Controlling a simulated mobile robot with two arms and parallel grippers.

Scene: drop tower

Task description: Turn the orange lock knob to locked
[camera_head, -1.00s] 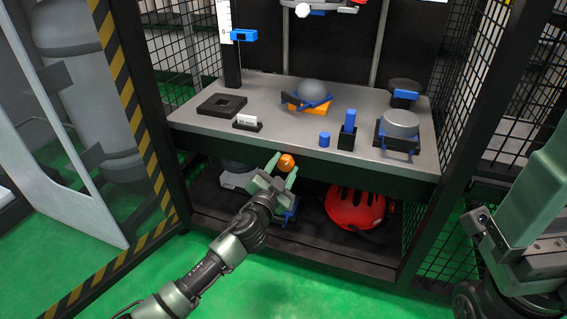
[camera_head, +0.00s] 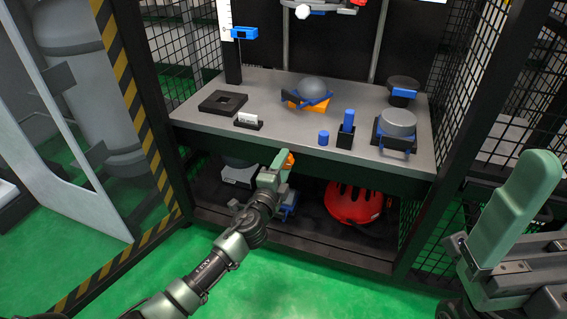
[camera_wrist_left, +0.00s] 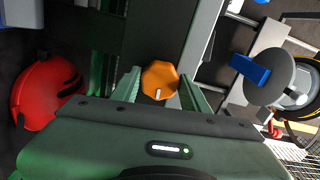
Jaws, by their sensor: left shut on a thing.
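The orange lock knob (camera_wrist_left: 160,82) is on the dark front edge of the bench. In the left wrist view it sits between the two green fingers of my left gripper (camera_wrist_left: 160,92), which is shut on it. A short pale mark on the knob points down in that view. In the head view only a bit of the knob (camera_head: 290,160) shows behind the fingers of my left gripper (camera_head: 280,163). My right gripper (camera_head: 516,208) is at the right edge in the head view; whether it is open or shut cannot be made out.
The grey bench top (camera_head: 290,125) above holds a grey ball (camera_head: 313,89), a black square base (camera_head: 222,102) and blue-and-grey parts. A red helmet (camera_head: 352,203) lies on the lower shelf. Mesh walls and a striped post (camera_head: 128,95) flank the bench.

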